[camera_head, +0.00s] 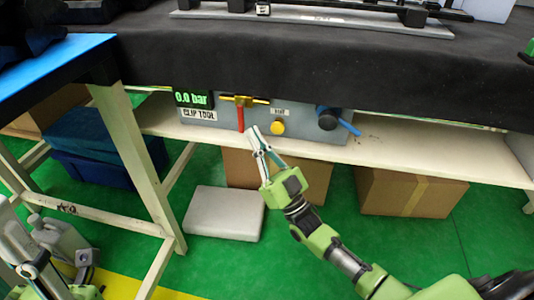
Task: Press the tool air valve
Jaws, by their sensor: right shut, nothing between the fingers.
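A grey panel (205,117) under the black-covered table carries a green display reading 0.0 bar above a "CLIP TOOL" label. Beside the display is a brass valve (246,100) with a red lever (240,119) hanging down. A yellow round button (278,128) sits to its right under a small label too blurred to read. My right gripper (254,131) is shut and empty, its tips just right of and below the red lever and left of the yellow button. I cannot tell whether it touches the panel. My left gripper (34,262) shows partly at the lower left; its finger state is unclear.
A black knob (328,119) with a blue handle or hose is on the panel's right. The black table cover (400,80) overhangs the panel. The white shelf (440,155) lies below it. Cardboard boxes (410,192) and a blue bin (95,165) stand beneath. A pale table leg (135,150) rises at left.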

